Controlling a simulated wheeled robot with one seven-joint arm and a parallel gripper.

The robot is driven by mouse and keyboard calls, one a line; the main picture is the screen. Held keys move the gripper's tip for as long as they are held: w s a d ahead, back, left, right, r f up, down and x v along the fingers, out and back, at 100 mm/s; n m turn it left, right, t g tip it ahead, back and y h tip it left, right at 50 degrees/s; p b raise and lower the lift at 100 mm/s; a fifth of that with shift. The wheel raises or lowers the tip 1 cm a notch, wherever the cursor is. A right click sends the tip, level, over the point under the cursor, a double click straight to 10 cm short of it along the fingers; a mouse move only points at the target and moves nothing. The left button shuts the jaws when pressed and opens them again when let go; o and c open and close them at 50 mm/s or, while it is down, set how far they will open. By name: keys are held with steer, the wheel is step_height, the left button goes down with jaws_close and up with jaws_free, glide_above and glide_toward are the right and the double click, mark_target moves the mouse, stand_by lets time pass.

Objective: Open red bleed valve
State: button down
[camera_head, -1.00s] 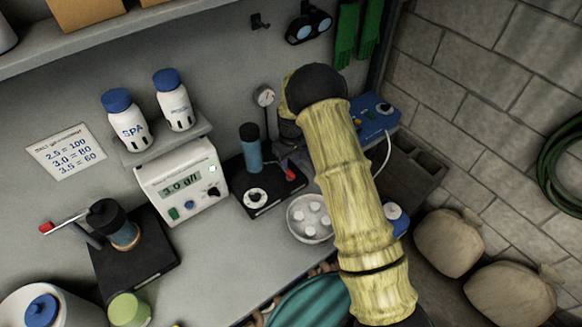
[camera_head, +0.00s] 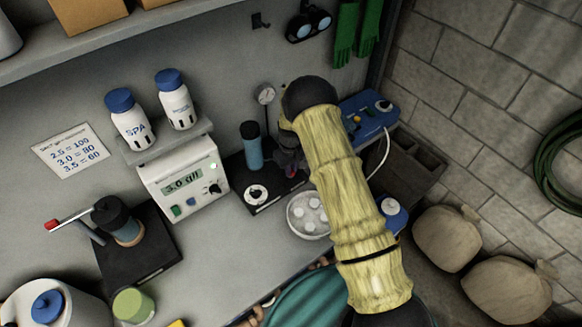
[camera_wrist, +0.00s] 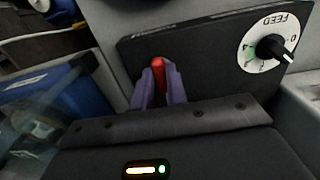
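The red bleed valve handle (camera_wrist: 158,75) is a small red lever on the black plate of the feeder unit. In the wrist view it sits between the two purple fingertips of my gripper (camera_wrist: 158,84), with no clear gap on either side, so the fingers look closed on it. In the head view the red handle (camera_head: 292,172) is a small spot beneath my gripper (camera_head: 291,165), partly covered by it. The feeder's black base (camera_head: 268,196) carries a blue cylinder (camera_head: 253,150) and a white FEED dial (camera_wrist: 272,44).
A round dish of white tablets (camera_head: 309,214) stands just below the feeder.

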steer(key=shift+f+n+b, duration=0.1)
steer(key=shift+n+b, duration=0.3)
steer(key=shift+b, duration=0.15)
steer(key=shift+w+n+b, duration=0.1)
steer(key=shift+n+b, duration=0.7)
steer(key=shift+b, duration=0.15)
steer(key=n+b, duration=0.2)
steer(key=shift+d+f+n, duration=0.1)
steer(key=shift+n, duration=0.2)
steer(key=n+b, duration=0.3)
steer(key=n, duration=0.2)
steer(key=shift+w, duration=0.2)
steer(key=n, duration=0.4)
steer(key=shift+r, duration=0.2)
steer(key=shift+w+n+b, duration=0.15)
steer(key=shift+n+b, duration=0.15)
steer(key=shift+n, duration=1.7)
steer(key=c, duration=1.4)
jaws_free()
